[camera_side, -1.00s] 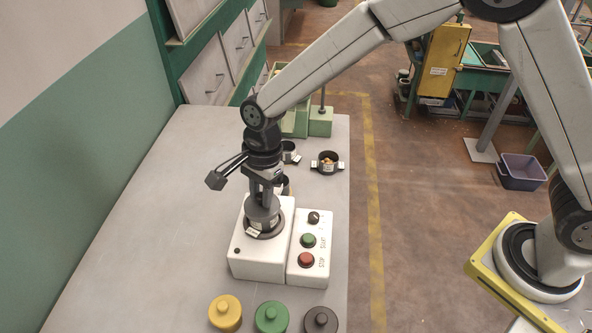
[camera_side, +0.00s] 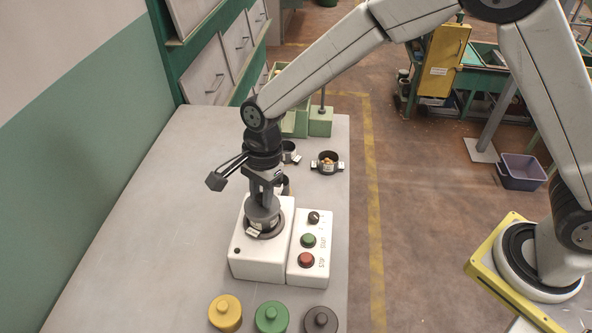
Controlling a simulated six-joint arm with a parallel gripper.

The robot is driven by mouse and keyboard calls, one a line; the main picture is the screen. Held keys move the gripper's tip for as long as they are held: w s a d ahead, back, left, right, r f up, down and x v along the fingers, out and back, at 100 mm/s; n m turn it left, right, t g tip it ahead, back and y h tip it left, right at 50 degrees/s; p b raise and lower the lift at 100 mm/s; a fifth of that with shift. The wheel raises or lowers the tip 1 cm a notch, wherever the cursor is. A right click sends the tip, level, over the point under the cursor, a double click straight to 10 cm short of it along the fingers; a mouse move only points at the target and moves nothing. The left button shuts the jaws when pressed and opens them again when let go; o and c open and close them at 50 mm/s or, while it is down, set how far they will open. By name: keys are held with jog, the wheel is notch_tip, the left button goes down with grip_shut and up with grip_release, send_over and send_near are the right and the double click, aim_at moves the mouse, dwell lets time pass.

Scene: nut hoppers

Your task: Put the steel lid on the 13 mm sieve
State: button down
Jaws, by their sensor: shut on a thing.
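My gripper (camera_side: 264,197) points down over the white shaker box and is shut on the steel lid (camera_side: 262,213), a grey round piece. The lid is at the top of a dark round sieve (camera_side: 265,234) with a pale label tab, which sits on the box. The lid looks level. I cannot tell whether it is fully seated on the rim, and the size on the label is too small to read.
The shaker box (camera_side: 250,262) has a control panel (camera_side: 307,275) with a knob and green and red buttons. Yellow (camera_side: 225,312), green (camera_side: 271,317) and dark (camera_side: 320,320) lids stand in front. A dark pan with nuts (camera_side: 327,162) and small sieves stand behind. The left tabletop is clear.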

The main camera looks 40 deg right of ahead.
jog(key=shift+f, duration=0.4)
dwell(0.6)
jog(key=shift+c, duration=2)
grip_release()
jog(key=shift+o, duration=0.3)
jog(key=o, duration=0.3)
jog(key=shift+o, duration=0.2)
jog(key=shift+r, duration=0.15)
jog(key=shift+r, duration=3.4)
